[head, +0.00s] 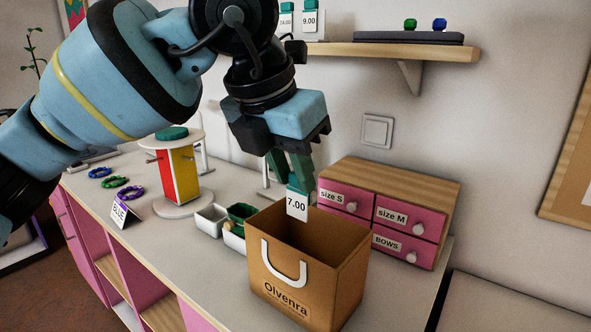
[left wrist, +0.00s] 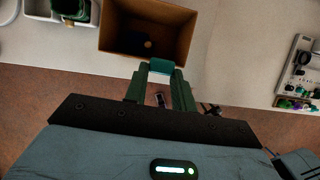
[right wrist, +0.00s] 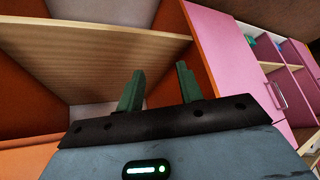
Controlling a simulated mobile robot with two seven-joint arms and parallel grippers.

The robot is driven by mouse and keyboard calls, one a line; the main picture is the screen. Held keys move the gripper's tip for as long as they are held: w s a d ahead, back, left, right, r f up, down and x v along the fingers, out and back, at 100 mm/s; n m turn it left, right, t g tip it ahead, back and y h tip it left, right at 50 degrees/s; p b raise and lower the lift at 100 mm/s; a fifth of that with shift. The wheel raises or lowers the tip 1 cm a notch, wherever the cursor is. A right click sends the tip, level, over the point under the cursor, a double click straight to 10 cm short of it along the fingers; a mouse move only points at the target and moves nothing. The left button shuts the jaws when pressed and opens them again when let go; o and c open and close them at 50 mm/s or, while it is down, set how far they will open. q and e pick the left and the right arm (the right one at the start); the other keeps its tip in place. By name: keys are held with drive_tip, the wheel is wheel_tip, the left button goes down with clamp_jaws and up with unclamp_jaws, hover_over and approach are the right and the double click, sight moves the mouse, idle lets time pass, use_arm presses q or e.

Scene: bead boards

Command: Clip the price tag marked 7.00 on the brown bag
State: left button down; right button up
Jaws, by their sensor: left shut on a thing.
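My left gripper (head: 297,180) is shut on the teal clip of the price tag marked 7.00 (head: 297,206). The tag hangs upright and appears above the bag's opening. In the left wrist view the clip (left wrist: 160,66) overlaps the bag's near rim; I see no clear contact. My right gripper (right wrist: 160,82) is open and empty, facing the shelves under the counter.
Pink drawers (head: 350,200) stand close behind the bag. White trays (head: 211,219) and a red-yellow stand (head: 180,172) are to its left, with bead rings (head: 116,182) further left. Other price tags (head: 309,22) sit on the wall shelf (head: 400,51) above.

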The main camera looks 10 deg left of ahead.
sight(297, 217)
use_arm(q)
drive_tip(key=shift+s, duration=0.1)
